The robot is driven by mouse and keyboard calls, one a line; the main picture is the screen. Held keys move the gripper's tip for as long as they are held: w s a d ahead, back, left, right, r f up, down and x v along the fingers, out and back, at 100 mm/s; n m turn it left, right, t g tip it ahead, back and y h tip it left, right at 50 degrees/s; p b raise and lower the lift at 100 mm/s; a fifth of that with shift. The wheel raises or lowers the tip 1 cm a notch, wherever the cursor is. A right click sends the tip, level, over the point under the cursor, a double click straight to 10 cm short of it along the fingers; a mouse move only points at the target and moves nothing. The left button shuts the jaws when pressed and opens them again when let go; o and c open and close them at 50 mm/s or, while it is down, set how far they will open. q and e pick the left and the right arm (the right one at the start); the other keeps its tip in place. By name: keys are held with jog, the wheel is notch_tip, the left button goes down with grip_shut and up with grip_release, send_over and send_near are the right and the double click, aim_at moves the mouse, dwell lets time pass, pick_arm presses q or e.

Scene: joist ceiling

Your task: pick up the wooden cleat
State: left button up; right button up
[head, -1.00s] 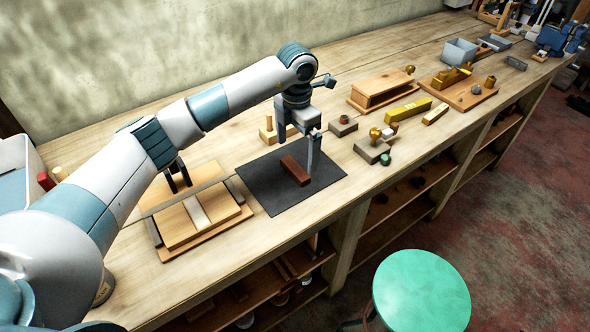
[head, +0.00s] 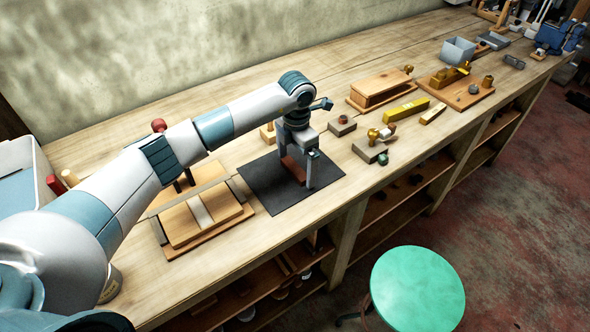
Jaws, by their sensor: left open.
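The wooden cleat, a reddish-brown block (head: 293,168), lies on the dark mat (head: 262,190) on the workbench. My left gripper (head: 297,172) points straight down over it, open. One finger is in front of the cleat on the near right side. The other finger is mostly hidden behind the hand, and the cleat shows between them. I cannot tell whether either finger touches it. The hand hides the upper part of the cleat. My right gripper is not in view.
A wooden board fixture (head: 203,212) stands left of the mat. A grey-brown block with a brass knob (head: 371,150), a yellow block (head: 407,110) and a wooden box (head: 380,88) lie to the right. A green stool (head: 418,290) stands before the bench.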

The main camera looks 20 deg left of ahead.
aim_at(298, 168)
pick_arm(q)
jog(key=c, duration=1)
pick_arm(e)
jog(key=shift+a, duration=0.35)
pick_arm(q)
jog(key=shift+r, duration=0.1)
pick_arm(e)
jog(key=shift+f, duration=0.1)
pick_arm(q)
jog(key=shift+w+r+b, duration=0.1)
jog(key=shift+r+b, duration=0.3)
jog(key=shift+b, duration=0.05)
jog(key=r+b, duration=0.2)
jog(key=r, duration=0.1)
jog(key=shift+d+r, duration=0.1)
jog(key=shift+d, duration=0.25)
jog(key=shift+s+d+r+b, duration=0.75)
jog(key=shift+d+r, duration=0.4)
jog(key=shift+d, duration=0.55)
jog(key=shift+s+d+r+b, duration=0.8)
jog(key=shift+d+r, duration=0.35)
jog(key=shift+d, duration=0.55)
jog(key=shift+s+d+r+b, duration=0.75)
jog(key=shift+d+r, duration=0.4)
jog(key=shift+d, duration=0.55)
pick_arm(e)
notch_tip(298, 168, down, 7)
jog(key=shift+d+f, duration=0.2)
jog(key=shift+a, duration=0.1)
